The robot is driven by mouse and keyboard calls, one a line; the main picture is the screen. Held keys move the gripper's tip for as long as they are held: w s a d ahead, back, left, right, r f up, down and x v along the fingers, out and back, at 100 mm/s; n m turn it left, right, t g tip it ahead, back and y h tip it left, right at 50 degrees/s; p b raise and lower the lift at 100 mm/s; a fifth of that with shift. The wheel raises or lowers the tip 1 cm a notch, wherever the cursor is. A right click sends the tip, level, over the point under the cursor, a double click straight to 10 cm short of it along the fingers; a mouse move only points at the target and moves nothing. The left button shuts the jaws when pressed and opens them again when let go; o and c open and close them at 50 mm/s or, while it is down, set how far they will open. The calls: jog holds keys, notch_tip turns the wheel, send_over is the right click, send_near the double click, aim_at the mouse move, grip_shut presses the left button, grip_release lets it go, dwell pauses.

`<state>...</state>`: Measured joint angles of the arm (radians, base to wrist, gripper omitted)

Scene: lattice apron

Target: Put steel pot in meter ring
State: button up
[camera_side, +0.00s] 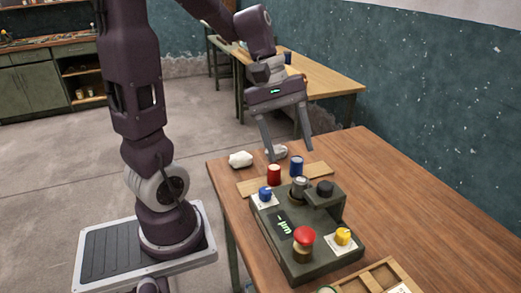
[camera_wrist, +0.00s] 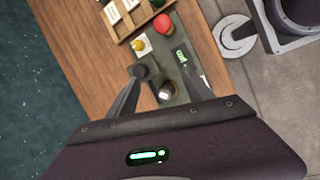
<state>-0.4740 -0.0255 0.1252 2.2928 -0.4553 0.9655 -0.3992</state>
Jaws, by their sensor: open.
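A small steel cylinder, which looks like the steel pot (camera_side: 299,185), stands upright at the far end of the dark green meter (camera_side: 283,248). It also shows in the wrist view (camera_wrist: 166,92), low between my fingers. A black knob-like head (camera_side: 325,187) on a raised block is beside it. I cannot make out the meter ring clearly, nor whether the pot sits in it. My gripper (camera_side: 289,154) is open and empty, pointing down above the far part of the table. Its spread fingers also show in the wrist view (camera_wrist: 161,68), clear of the pot.
Red (camera_side: 273,174) and blue (camera_side: 296,166) cylinders stand on a wooden strip behind the meter. A red button (camera_side: 305,236), yellow knob (camera_side: 343,236) and blue knob (camera_side: 265,193) are on the meter. A wooden tray (camera_side: 365,281) is at the front. The table's right side is clear.

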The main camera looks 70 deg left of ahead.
jog(key=s+d+r+m+t+y, duration=0.3)
jog(key=s+d+m, duration=0.4)
jog(key=s+m, duration=0.4)
jog(key=r+m, duration=0.1)
jog(key=m, duration=0.2)
jog(key=shift+s+m+t+y, duration=0.15)
jog(key=shift+m+t+y, duration=0.15)
